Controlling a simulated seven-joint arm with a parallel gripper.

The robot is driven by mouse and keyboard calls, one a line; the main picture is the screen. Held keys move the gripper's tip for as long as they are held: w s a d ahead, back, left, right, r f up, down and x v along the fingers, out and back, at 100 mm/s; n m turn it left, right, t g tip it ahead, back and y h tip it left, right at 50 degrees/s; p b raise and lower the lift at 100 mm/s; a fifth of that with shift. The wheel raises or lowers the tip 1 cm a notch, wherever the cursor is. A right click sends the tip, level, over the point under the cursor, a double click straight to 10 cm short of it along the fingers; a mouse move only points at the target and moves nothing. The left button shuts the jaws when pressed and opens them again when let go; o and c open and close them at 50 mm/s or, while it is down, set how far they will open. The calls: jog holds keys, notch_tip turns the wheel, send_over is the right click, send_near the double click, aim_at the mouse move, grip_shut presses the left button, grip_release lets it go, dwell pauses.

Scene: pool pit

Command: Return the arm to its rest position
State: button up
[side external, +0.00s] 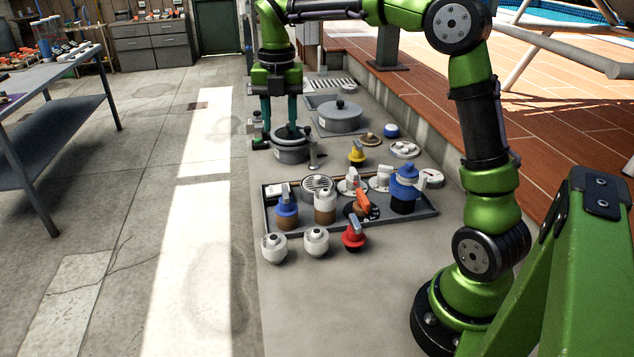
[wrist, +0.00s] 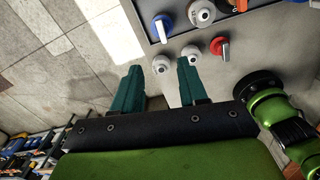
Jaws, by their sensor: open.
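My gripper (side external: 279,122) points down over the far part of the grey bench, its two teal fingers apart and nothing seen held between them. Its fingertips are above or just at a grey round pot (side external: 290,152); I cannot tell whether they touch it. In the wrist view, my gripper (wrist: 158,72) also shows with its fingers spread. Beyond the fingertips there are a white knob (wrist: 161,63), a second white knob (wrist: 190,53) and a red knob (wrist: 220,46).
A dark tray (side external: 430,214) on the bench holds several blue, white and orange valve knobs. A lidded grey pot (side external: 340,115) stands behind. The yellow knob (side external: 357,152) is between pot and tray. A blue-grey table (side external: 60,70) stands left. The bench front is bare.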

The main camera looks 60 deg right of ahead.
jog(key=s+a+m+t+y, duration=0.1)
jog(key=s+a+m+t, duration=0.2)
jog(key=s+m, duration=0.7)
jog(key=s+a+f+m+t+y, duration=0.1)
jog(key=s+a+m+t, duration=0.3)
jog(key=s+m, duration=0.6)
jog(key=a+m, duration=0.2)
jog(key=m, duration=0.7)
jog(key=shift+f, duration=0.15)
